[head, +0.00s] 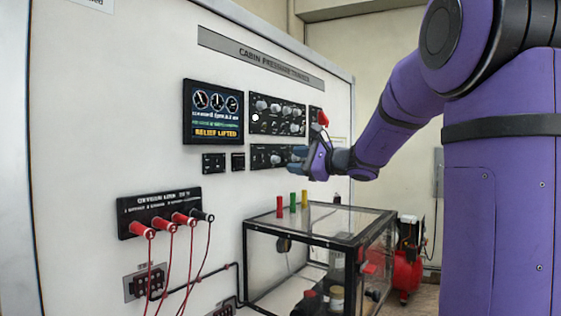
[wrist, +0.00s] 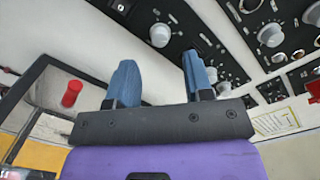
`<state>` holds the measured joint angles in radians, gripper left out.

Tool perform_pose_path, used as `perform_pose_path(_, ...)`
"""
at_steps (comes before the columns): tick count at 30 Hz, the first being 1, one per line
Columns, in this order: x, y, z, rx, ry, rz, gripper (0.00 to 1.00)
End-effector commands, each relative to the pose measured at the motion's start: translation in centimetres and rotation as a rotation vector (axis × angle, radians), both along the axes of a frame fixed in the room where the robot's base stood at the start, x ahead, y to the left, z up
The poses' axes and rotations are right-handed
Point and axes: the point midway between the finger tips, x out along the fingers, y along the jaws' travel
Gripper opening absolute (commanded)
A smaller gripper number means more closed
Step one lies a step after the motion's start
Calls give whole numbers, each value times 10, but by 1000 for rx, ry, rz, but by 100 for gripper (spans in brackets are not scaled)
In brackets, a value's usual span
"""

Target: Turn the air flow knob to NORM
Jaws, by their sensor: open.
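My gripper (head: 299,157) is at the right end of the lower black control panel (head: 258,156) in the head view. In the wrist view my gripper (wrist: 160,64) is open, with its two blue fingers apart and nothing between them. A large pale round knob (wrist: 160,35) on a black panel shows just beyond the gap between the fingertips, apparently not touched. Smaller knobs (wrist: 212,75) sit on the same panel, past the right finger. Labels and the NORM mark are too small to read, so I cannot tell which knob is air flow or its setting.
The upper panel (head: 278,113) carries several knobs. A screen (head: 213,112) reads "RELIEF LIFTED". A red lever (head: 322,118) is near my wrist. Below stands a clear-sided box (head: 318,215) with coloured cylinders (head: 292,202) on top. Red plugs (head: 163,223) with hanging cables are at left.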

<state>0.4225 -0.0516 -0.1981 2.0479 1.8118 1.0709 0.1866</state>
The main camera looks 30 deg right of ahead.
Motion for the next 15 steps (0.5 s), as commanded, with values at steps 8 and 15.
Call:
perform_pose_path(8,38,16,-1,-2,1,3,47)
perform_pose_path(15,49,21,0,-1,0,0,47)
